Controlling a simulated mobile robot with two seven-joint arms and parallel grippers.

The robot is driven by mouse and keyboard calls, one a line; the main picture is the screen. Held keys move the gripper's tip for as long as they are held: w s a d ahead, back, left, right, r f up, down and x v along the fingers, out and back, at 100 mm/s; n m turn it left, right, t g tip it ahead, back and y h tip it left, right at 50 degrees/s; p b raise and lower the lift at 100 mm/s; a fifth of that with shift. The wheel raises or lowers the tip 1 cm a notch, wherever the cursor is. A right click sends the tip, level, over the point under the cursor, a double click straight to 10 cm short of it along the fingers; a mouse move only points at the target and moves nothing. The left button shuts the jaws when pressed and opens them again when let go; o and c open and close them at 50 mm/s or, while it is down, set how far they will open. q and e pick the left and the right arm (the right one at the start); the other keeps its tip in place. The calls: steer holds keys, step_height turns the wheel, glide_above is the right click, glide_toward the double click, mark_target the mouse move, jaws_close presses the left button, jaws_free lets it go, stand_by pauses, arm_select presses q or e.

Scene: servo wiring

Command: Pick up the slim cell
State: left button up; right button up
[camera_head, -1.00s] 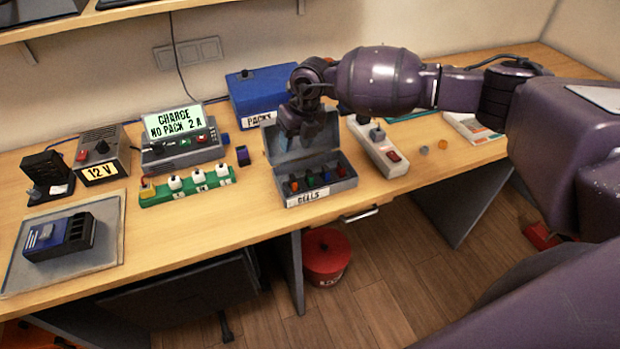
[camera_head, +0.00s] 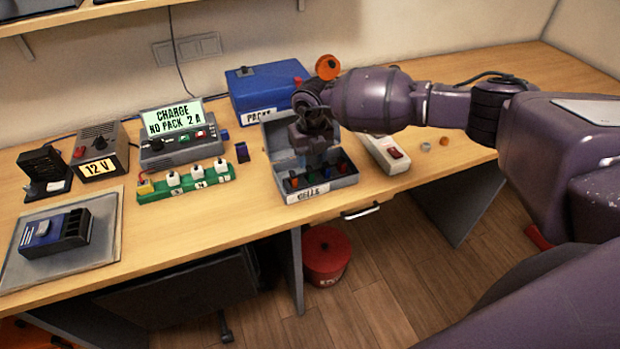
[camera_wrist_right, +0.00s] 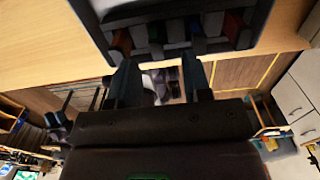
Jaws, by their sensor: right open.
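Several cells stand in the grey open-lidded box (camera_head: 318,189) labelled CELLS. I see an orange cell (camera_head: 293,182), a green one (camera_head: 310,178), a blue one (camera_head: 325,173) and a red one (camera_head: 342,168); I cannot tell which is the slim cell. My right gripper (camera_head: 312,146) hangs over the box, in front of its raised lid. In the right wrist view, my right gripper (camera_wrist_right: 162,80) is open with nothing between its fingers, and the row of cells (camera_wrist_right: 157,42) lies beyond the fingertips. My left gripper is not in view.
A white power strip (camera_head: 387,153) lies right of the box. A green strip with white plugs (camera_head: 186,184) and the charger (camera_head: 180,145) are to the left. A blue PACKS box (camera_head: 265,88) stands behind. A dark blue pack (camera_head: 55,232) rests on a grey mat at front left.

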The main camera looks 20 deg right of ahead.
mark_target(310, 168)
steer(key=f+b, duration=0.1)
steer(key=f, duration=0.1)
steer(key=f+b, duration=0.1)
steer(key=f, duration=0.1)
steer(key=shift+s+a+f+b, duration=0.15)
steer(key=shift+a+f+b, duration=0.05)
steer(key=shift+f+b, duration=0.2)
steer(key=shift+r, duration=0.1)
steer(key=shift+c, duration=0.3)
steer(key=c, duration=0.7)
jaws_close()
steer(key=shift+r, duration=0.1)
